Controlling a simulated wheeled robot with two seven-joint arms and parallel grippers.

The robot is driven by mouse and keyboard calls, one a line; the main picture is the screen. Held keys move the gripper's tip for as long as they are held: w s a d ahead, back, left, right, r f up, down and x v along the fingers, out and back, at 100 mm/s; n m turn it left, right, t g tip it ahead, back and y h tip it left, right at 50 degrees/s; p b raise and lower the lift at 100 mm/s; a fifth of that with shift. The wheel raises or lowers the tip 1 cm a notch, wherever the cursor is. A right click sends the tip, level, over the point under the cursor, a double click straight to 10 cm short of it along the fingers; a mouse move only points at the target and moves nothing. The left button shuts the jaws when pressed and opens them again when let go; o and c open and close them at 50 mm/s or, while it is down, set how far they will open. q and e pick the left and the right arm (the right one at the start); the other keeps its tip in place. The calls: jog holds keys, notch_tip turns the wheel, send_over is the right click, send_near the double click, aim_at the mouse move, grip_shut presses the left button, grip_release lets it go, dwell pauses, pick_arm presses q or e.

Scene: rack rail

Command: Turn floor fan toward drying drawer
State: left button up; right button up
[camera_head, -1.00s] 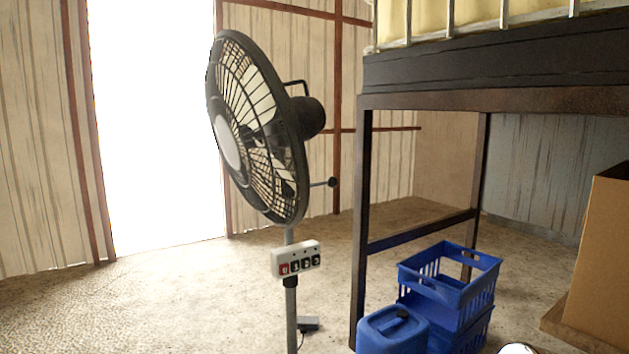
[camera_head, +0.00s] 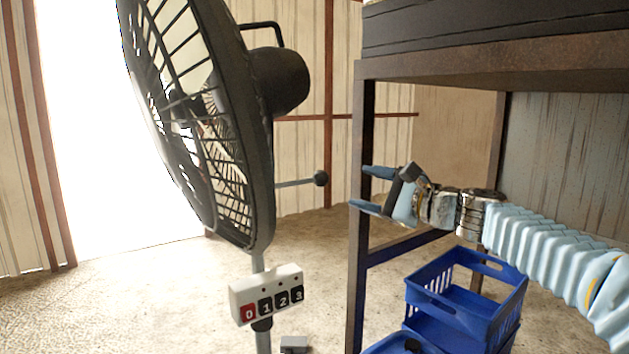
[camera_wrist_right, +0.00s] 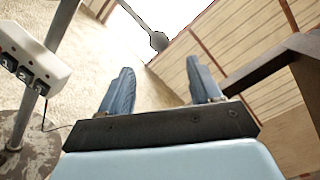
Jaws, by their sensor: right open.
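The black floor fan (camera_head: 262,150) stands on a grey pole in the head view, its round cage facing left toward the bright doorway. A thin rod with a dark knob (camera_head: 320,178) sticks out to the right behind the cage; the knob also shows in the right wrist view (camera_wrist_right: 159,41). A white control box (camera_head: 266,294) with buttons 0 to 3 is on the pole. My right gripper (camera_head: 358,189) is open and empty, right of the knob and apart from it, its blue fingers pointing left. My left gripper is out of view. No drying drawer can be made out for certain.
A dark rack frame (camera_head: 362,290) stands close around my right arm, with a thick beam above. Blue crates (camera_head: 462,287) sit below the arm. The floor left of the fan is clear.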

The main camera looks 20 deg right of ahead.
aim_at(327, 179)
jog(key=p+x, duration=0.3)
jog(key=x, duration=0.8)
jog(key=shift+w+a, duration=0.25)
jog(key=shift+w, duration=0.1)
jog(key=shift+w+a+f, duration=0.1)
jog(key=shift+w+a, duration=0.2)
jog(key=shift+w, duration=0.2)
grip_shut()
